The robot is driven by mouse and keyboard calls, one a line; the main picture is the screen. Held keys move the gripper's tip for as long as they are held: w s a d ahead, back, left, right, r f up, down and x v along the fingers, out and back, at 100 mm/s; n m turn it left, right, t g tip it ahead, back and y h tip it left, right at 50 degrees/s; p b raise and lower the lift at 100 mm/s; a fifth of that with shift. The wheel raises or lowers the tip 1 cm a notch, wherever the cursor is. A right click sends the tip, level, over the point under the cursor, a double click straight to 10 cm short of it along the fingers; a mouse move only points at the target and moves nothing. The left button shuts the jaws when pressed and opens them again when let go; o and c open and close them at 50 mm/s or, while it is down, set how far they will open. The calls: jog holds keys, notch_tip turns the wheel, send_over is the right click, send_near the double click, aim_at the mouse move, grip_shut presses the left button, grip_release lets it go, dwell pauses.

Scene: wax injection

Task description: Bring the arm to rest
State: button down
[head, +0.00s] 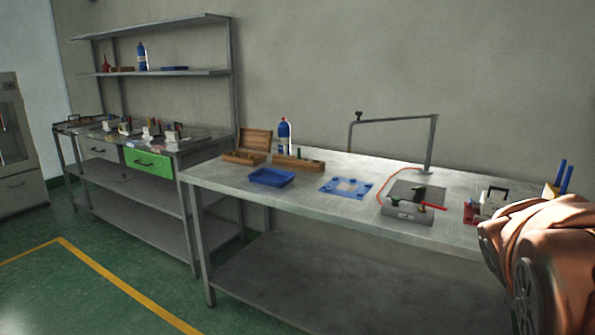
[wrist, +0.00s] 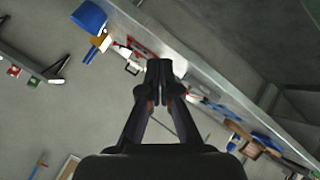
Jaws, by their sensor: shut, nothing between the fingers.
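My gripper (wrist: 159,72) is in the middle of the wrist view. Its dark fingers meet at the tips, with nothing held between them. A wall and the tilted edge of a bench show behind it. In the head view, part of my copper-coloured arm (head: 545,250) shows at the right edge, in front of the bench's right end. The gripper itself is outside the head view.
The workbench (head: 225,180) holds a blue tray (head: 271,177), a blue plate (head: 335,190), a wooden box (head: 254,142), a blue bottle (head: 284,135) and a metal stand (head: 431,140). A shelved table (head: 200,143) stands left. Green floor at the front left is clear.

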jog(key=s+a+g+y+p, duration=0.3)
jog(key=s+a+p, duration=0.3)
jog(key=s+a, duration=0.5)
jog(key=s+a+g+y+p, duration=0.4)
jog(key=s+a+g+p, duration=0.2)
jog(key=s+a, duration=0.5)
jog(key=s+p, duration=0.1)
jog(key=s, duration=0.3)
jog(key=shift+s+r, duration=0.15)
jog(key=shift+s, duration=0.2)
jog(key=shift+a, duration=0.2)
